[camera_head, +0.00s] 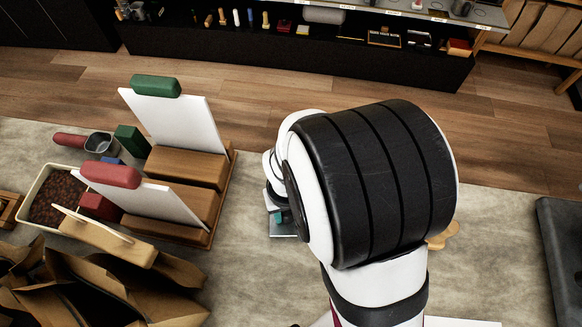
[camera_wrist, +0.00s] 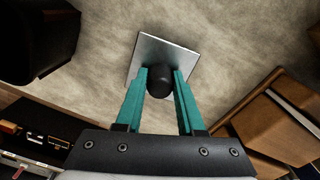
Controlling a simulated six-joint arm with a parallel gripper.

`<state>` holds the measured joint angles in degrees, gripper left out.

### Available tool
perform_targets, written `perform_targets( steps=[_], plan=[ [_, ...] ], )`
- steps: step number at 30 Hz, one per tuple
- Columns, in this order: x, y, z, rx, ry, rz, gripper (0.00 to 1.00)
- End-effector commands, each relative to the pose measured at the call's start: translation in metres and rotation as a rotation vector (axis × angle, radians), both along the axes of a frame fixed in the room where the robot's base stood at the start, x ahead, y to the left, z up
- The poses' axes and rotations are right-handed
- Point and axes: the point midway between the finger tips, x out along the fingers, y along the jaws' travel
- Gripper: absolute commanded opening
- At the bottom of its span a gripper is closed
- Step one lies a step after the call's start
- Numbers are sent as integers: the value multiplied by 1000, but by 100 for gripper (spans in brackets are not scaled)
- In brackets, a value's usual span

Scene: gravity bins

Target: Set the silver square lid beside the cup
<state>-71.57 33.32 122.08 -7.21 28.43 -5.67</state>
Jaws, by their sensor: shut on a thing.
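The silver square lid (camera_wrist: 172,57) has a round black knob (camera_wrist: 160,81) at its middle. My gripper (camera_wrist: 162,84), with teal fingers, is shut on this knob in the wrist view. In the head view a small part of the lid (camera_head: 284,231) and a teal bit of my gripper (camera_head: 279,217) show left of my arm. My arm hides the rest. I cannot tell whether the lid touches the counter. I cannot make out the cup in either view; my arm covers much of the middle of the counter.
Wooden stands (camera_head: 187,166) with white panels are left of the lid. A tub of brown beans (camera_head: 58,196), a metal scoop (camera_head: 99,143) and paper bags (camera_head: 150,290) lie further left. A dark tray (camera_head: 562,255) is at right. The counter between stands and lid is clear.

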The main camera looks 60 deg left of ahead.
Motion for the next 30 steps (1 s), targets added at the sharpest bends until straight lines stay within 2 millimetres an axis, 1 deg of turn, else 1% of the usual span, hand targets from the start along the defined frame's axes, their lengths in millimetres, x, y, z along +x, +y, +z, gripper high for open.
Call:
perform_targets(
  steps=[5,6,8,9,11,24,27,29,30],
  plan=[
    [0,0,-3,-1,0,-1,0],
    [0,0,-3,-1,0,-1,45],
    [0,0,-3,-1,0,-1,56],
    [0,0,-3,-1,0,-1,63],
    [0,0,-3,-1,0,0,73],
    [0,0,-1,0,0,0,73],
    [0,1,8,2,-1,0,73],
    [0,1,20,4,0,-1,73],
    [0,1,31,6,-2,-1,73]
  ],
)
